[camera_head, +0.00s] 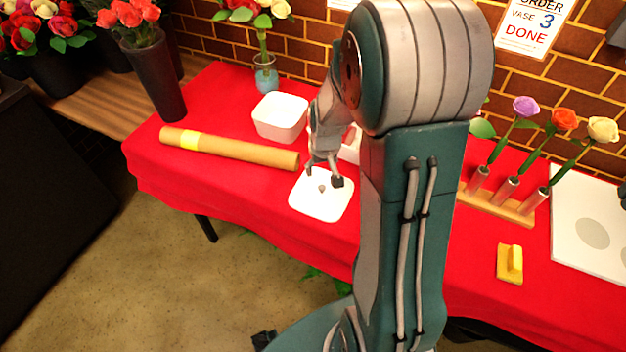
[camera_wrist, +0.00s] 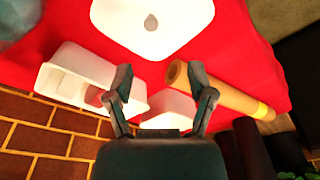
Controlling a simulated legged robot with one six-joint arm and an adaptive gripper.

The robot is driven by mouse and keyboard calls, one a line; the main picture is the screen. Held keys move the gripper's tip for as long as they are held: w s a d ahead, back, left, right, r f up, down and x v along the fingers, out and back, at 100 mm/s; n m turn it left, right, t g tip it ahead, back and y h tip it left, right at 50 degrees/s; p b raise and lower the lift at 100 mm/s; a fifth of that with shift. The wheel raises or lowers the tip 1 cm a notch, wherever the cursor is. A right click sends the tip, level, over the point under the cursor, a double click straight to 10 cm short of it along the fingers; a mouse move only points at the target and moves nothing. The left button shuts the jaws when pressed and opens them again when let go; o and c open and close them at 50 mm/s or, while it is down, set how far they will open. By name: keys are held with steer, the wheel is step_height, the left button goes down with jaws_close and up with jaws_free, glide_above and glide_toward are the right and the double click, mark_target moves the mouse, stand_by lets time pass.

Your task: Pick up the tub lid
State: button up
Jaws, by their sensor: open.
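The white square tub lid (camera_head: 321,206) lies flat on the red cloth near the table's front edge, its small grey knob upright in the middle. It also shows at the top of the wrist view (camera_wrist: 178,30), with the knob in sight. My gripper (camera_head: 323,178) is open, pointing down over the lid near the knob; the exact height gap is hard to tell. In the wrist view my gripper (camera_wrist: 165,90) has its fingers apart with nothing between them, and the lid lies beyond the fingertips. A white tub (camera_head: 281,118) stands behind and left of the lid.
A brown paper roll (camera_head: 235,149) lies left of the lid. A white compartment box (camera_wrist: 85,78) stands near the wall, mostly hidden by my arm in the head view. A flower rack (camera_head: 500,203) and yellow block (camera_head: 510,263) are at right. Cloth in front of the lid is clear.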

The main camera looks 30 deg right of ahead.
glide_above(322, 187)
steer(key=f, duration=0.5)
steer(key=shift+s+a+f, duration=0.2)
steer(key=shift+s+f, duration=0.05)
steer(key=shift+s, duration=0.1)
steer(key=shift+w+f, duration=0.15)
steer(key=shift+f, duration=0.7)
steer(key=shift+w+d+f, duration=0.15)
steer(key=shift+w+f, duration=0.05)
steer(key=shift+f, duration=0.95)
steer(key=shift+w+d+f, duration=0.15)
steer(key=shift+f, duration=0.95)
jaws_close()
